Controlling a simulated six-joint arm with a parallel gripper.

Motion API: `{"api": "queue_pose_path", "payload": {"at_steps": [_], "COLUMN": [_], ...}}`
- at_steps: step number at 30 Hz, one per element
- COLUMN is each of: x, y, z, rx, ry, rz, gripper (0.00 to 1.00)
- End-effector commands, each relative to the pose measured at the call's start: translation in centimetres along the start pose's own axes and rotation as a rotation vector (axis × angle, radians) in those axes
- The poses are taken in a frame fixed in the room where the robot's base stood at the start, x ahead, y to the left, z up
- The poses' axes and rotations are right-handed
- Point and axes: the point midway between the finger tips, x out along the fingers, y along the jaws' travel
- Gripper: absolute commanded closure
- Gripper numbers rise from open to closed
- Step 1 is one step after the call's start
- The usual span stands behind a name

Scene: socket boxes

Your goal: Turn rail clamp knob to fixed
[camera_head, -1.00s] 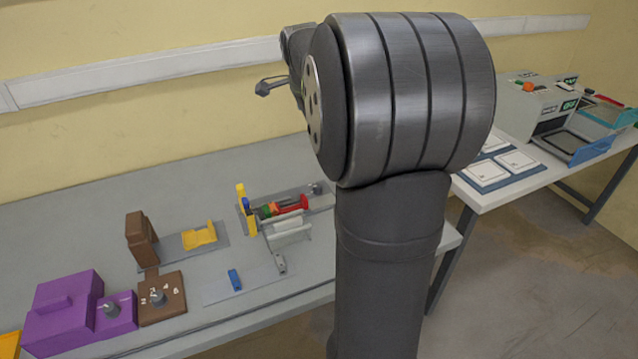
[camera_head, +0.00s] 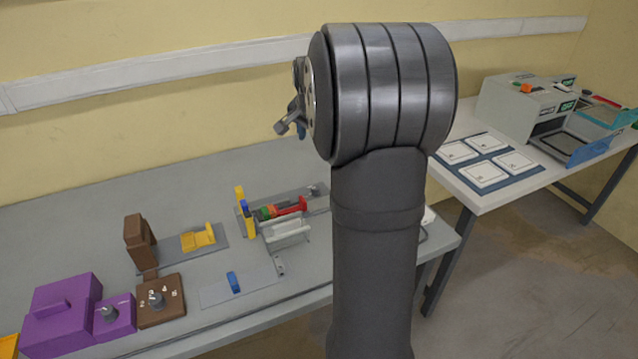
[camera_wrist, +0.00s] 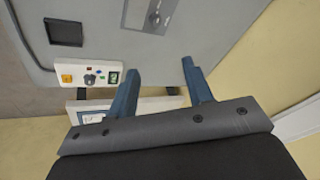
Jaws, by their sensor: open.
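I cannot tell which knob is the rail clamp knob. A grey knob (camera_head: 157,298) sits on a brown box with white marks, and another grey knob (camera_head: 109,314) sits on the purple block. A small dark knob-like part (camera_head: 311,191) is at the back right end of a grey plate with coloured parts. My gripper (camera_head: 283,128) is in the air above the table, partly hidden by my arm. In the wrist view my gripper (camera_wrist: 160,86) is open with nothing between its fingers.
The wrist view shows a grey panel with a knob (camera_wrist: 155,18) and a white control box (camera_wrist: 72,74) with a yellow button. A grey machine (camera_head: 515,105) and a blue mat (camera_head: 498,178) stand on the right table. The left table's back is clear.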

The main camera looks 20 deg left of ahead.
Motion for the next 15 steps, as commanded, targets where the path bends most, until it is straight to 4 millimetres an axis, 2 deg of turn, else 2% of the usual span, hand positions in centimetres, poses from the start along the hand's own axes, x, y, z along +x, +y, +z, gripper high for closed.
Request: {"api": "queue_pose_path", "payload": {"at_steps": [1,7,12,15], "x": [1.3,5.4,7.5,8.1], "y": [0.3,1.1,1.6,1.7], "z": [-0.1,-0.4,-0.6,-0.6], "rx": [-0.083,-0.431,-0.628,-0.685], "ry": [-0.007,-0.015,-0.013,-0.011], "rz": [-0.003,-0.027,-0.042,-0.046], "gripper": [0.54,0.54,0.54,0.54]}}
